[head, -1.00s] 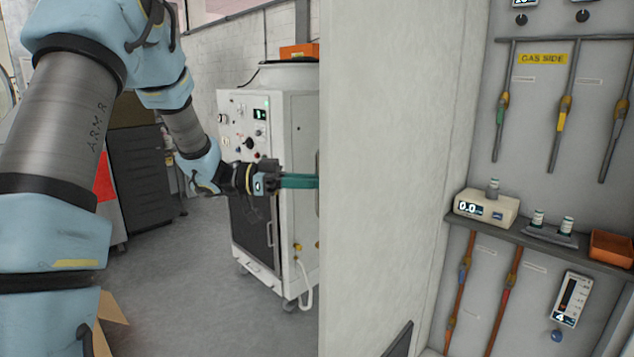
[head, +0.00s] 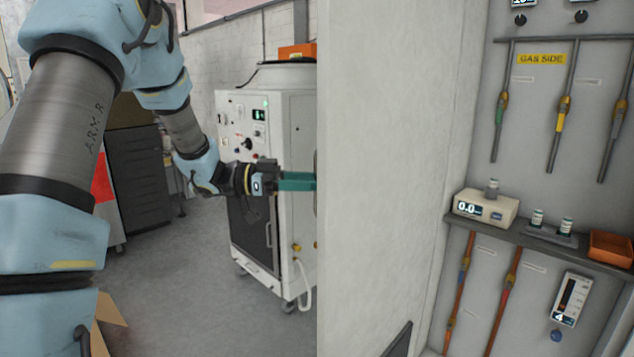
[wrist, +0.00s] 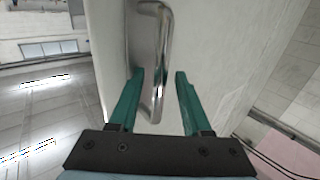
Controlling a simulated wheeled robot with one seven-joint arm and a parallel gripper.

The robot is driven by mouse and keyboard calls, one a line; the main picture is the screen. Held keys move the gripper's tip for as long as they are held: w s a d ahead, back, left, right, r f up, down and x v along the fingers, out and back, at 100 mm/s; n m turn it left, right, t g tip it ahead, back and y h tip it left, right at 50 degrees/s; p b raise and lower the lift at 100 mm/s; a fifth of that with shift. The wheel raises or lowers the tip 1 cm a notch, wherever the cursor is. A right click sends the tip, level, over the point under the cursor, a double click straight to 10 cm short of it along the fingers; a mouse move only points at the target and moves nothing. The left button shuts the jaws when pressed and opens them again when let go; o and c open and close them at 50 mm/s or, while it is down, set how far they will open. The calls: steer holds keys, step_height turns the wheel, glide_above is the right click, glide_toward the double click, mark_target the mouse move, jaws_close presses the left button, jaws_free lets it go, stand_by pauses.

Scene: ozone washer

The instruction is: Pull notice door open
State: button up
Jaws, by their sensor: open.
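The door is the large pale grey panel (head: 385,150) standing open-edge toward me in the middle of the head view. Its handled face is turned away there. In the wrist view the door (wrist: 215,45) carries a chrome bar handle (wrist: 160,22). My gripper (wrist: 159,74) is open, with one teal finger on each side of the handle's near end. I cannot tell whether either finger touches it. In the head view my gripper (head: 297,181) reaches the door's left edge, which hides the fingertips and the handle.
A white wheeled machine (head: 270,130) with a control panel stands behind my gripper. A gas panel (head: 541,59) with pipes and a shelf (head: 520,236) with small instruments is on the right.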

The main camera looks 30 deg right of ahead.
steer(key=b+v, duration=0.3)
steer(key=v, duration=0.7)
steer(key=shift+w+a+b, duration=0.25)
steer(key=shift+a+b, duration=0.05)
